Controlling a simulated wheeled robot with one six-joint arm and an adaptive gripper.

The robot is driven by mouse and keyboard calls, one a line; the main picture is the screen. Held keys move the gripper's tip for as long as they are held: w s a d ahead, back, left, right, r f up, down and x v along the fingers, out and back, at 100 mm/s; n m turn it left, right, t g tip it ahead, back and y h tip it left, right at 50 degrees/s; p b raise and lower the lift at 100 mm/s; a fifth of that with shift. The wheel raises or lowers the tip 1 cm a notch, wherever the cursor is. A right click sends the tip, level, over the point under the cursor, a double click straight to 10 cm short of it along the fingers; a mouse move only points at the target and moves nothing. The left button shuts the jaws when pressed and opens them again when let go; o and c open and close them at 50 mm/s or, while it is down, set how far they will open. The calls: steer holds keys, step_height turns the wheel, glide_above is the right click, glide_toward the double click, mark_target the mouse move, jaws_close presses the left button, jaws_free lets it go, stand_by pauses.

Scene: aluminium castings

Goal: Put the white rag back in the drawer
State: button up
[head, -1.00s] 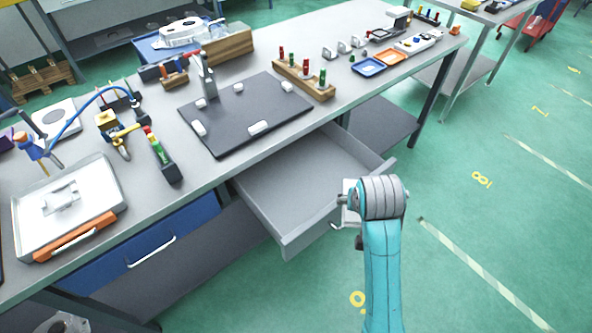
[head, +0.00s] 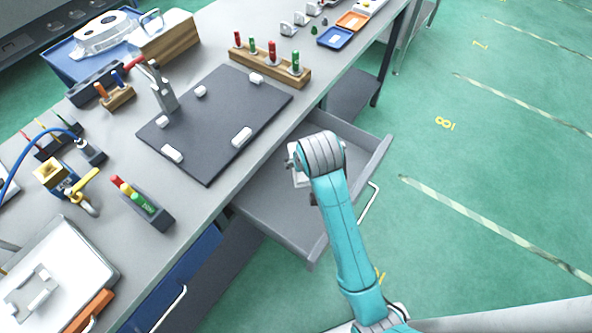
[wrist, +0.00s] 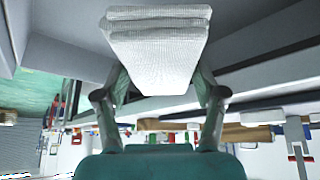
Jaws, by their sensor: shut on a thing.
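The white rag (wrist: 156,45) is a folded, layered cloth pad, held between the fingers of my gripper (wrist: 158,92) in the wrist view. The grey drawer (head: 276,212) is pulled out from under the workbench and stands open in the head view. My arm's wrist is above the drawer's inside. A small white patch below it, probably the rag, shows in the head view, but my arm mostly hides the gripper there. I cannot tell whether the rag touches the drawer floor. The visible part of the drawer floor is bare.
A dark mat (head: 218,118) with white blocks lies on the bench above the drawer. A wooden rack (head: 272,62) with coloured plugs stands behind it. A closed blue drawer (head: 180,275) is at the lower left. The green floor at right is clear.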

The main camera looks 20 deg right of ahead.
step_height(320, 180, down, 11)
steer(key=shift+r, duration=0.1)
steer(key=w, duration=0.4)
steer(key=shift+d, duration=0.3)
steer(key=shift+f, duration=0.75)
steer(key=o, duration=1.1)
steer(key=shift+f, duration=0.1)
steer(key=v, duration=1.2)
